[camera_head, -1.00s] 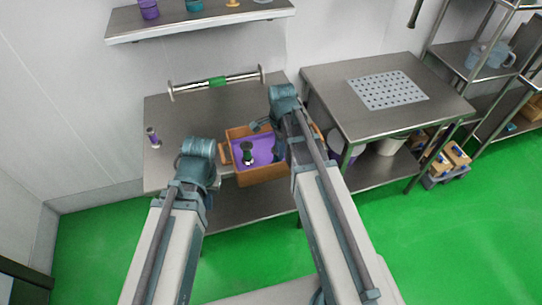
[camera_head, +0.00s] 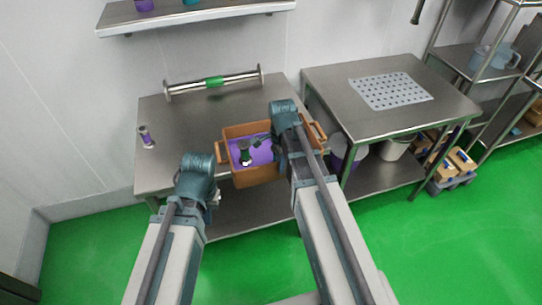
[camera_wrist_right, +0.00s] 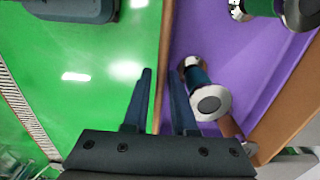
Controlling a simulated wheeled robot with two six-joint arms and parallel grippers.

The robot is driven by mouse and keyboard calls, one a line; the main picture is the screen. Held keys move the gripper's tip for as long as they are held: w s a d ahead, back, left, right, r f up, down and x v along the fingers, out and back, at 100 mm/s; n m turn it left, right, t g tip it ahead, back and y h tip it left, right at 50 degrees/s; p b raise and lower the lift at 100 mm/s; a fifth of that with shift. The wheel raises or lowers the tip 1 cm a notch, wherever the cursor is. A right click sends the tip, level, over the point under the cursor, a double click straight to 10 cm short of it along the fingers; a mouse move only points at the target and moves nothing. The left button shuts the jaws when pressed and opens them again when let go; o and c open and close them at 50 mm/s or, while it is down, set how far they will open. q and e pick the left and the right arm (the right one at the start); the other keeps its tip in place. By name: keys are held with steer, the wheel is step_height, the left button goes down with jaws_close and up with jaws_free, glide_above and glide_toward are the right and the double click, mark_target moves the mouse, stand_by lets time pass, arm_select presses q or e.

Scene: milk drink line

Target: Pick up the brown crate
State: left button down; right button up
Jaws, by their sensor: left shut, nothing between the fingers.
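The brown crate (camera_head: 256,178) has a purple inside and stands at the front edge of the steel table. It has a handle at each end. A dark bottle-like item with shiny metal ends (camera_head: 245,153) stands inside. My left gripper (camera_head: 214,198) is shut and empty, low and to the left of the crate, apart from it; my arm hides part of it. My right gripper (camera_head: 260,140) is at the crate's right part. In the right wrist view its open fingers (camera_wrist_right: 160,72) lie either side of a brown crate wall (camera_wrist_right: 166,40). More metal-ended items (camera_wrist_right: 205,92) show there.
The steel table (camera_head: 180,120) holds a roller with a green middle (camera_head: 214,82) at the back and a small purple item (camera_head: 146,137) at left. A second table (camera_head: 330,90) with a perforated plate (camera_head: 390,91) stands at right.

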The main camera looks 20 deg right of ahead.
step_height(320, 180, down, 2)
steer(key=shift+f+b, duration=0.15)
steer(key=shift+b, duration=0.5)
jaws_close()
steer(key=shift+a, duration=0.1)
stand_by(0.8)
